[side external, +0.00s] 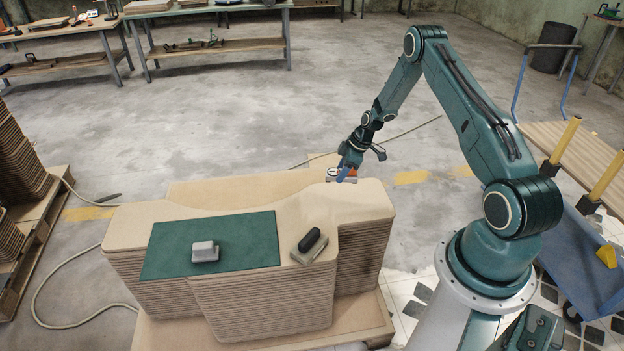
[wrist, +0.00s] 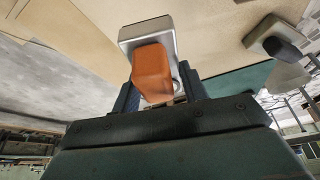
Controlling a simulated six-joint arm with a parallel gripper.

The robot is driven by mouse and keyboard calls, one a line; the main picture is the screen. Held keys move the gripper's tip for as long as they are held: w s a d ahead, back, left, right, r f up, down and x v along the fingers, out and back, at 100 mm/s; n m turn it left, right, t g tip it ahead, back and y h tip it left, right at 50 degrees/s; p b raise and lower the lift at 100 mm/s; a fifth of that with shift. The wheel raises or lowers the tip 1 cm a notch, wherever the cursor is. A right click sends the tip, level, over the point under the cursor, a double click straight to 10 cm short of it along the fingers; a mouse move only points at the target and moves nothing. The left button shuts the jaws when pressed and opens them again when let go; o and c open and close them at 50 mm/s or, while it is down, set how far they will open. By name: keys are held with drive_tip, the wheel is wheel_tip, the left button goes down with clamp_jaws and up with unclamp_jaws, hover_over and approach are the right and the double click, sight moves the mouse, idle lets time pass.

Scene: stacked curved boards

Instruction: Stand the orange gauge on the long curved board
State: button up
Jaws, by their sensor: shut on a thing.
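The orange gauge (side external: 352,172) has an orange block handle on a pale metal base. In the wrist view the gauge (wrist: 152,70) sits between the two fingers of my gripper (wrist: 158,92), which is shut on it. In the side view my gripper (side external: 345,178) is over the right rear part of the long curved board (side external: 300,212), the top of a stack. The gauge's base is close to the board's surface; I cannot tell whether it touches. The fingers and wrist hide part of the gauge.
A green mat (side external: 168,255) lies on the board, with a grey block (side external: 205,251) on it. A black-handled gauge (side external: 313,246) stands right of the mat; it also shows in the wrist view (wrist: 282,48). The board's right end around my gripper is otherwise clear.

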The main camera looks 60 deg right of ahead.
drive_tip(key=shift+s+d+f, duration=0.25)
drive_tip(key=shift+s+d, duration=0.2)
drive_tip(key=shift+d, duration=0.2)
drive_tip(key=shift+f, duration=0.1)
drive_tip(key=shift+f, duration=3.4)
drive_tip(key=shift+f, duration=0.5)
drive_tip(key=o, duration=1.2)
drive_tip(key=shift+r, duration=0.1)
drive_tip(key=v, duration=1.3)
drive_tip(key=shift+r, duration=0.25)
